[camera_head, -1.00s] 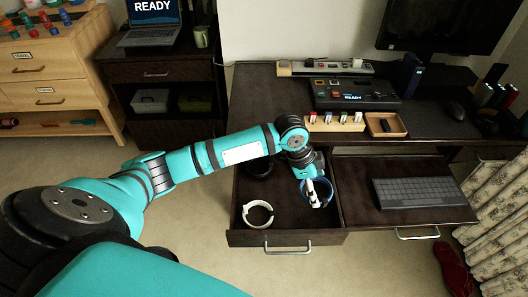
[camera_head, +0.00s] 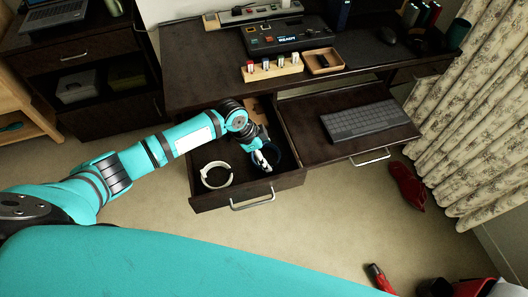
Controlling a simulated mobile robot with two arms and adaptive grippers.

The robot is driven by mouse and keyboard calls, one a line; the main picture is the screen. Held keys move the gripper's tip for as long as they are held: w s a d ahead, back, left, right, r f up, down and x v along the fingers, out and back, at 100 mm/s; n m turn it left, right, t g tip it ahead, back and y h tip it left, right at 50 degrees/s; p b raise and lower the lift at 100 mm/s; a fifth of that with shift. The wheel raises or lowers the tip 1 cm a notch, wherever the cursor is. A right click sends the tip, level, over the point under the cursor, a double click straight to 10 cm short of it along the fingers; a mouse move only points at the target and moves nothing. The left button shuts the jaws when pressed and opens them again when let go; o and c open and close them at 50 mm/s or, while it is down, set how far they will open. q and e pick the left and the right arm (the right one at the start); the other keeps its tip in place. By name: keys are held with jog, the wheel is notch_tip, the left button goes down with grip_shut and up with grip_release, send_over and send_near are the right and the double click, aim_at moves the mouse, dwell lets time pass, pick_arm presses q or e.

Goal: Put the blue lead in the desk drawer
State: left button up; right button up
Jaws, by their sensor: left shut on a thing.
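The desk drawer (camera_head: 246,192) is pulled open below the left part of the desk. The blue lead (camera_head: 276,157) is a dark blue coil inside the drawer's outline, near its right wall. My left gripper (camera_head: 264,160) reaches down into the drawer and is shut on the blue lead. The gripper hides part of the coil, and I cannot tell whether the coil touches the drawer floor. A white coiled lead (camera_head: 216,175) lies in the drawer to the left of the gripper. My right gripper is not in view.
A pulled-out tray with a grey keyboard (camera_head: 359,121) sits right of the drawer. On the desk are a small wooden rack (camera_head: 272,70), a wooden tray (camera_head: 323,62) and a black console (camera_head: 287,38). A red shoe (camera_head: 406,186) lies on the floor near the curtain (camera_head: 470,130).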

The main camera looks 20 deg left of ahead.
pick_arm(q)
jog(key=o, duration=1.1)
jog(key=shift+f, duration=0.1)
jog(key=shift+c, duration=0.2)
jog(key=v, duration=1.2)
jog(key=shift+r+p, duration=0.2)
jog(key=shift+p, duration=0.25)
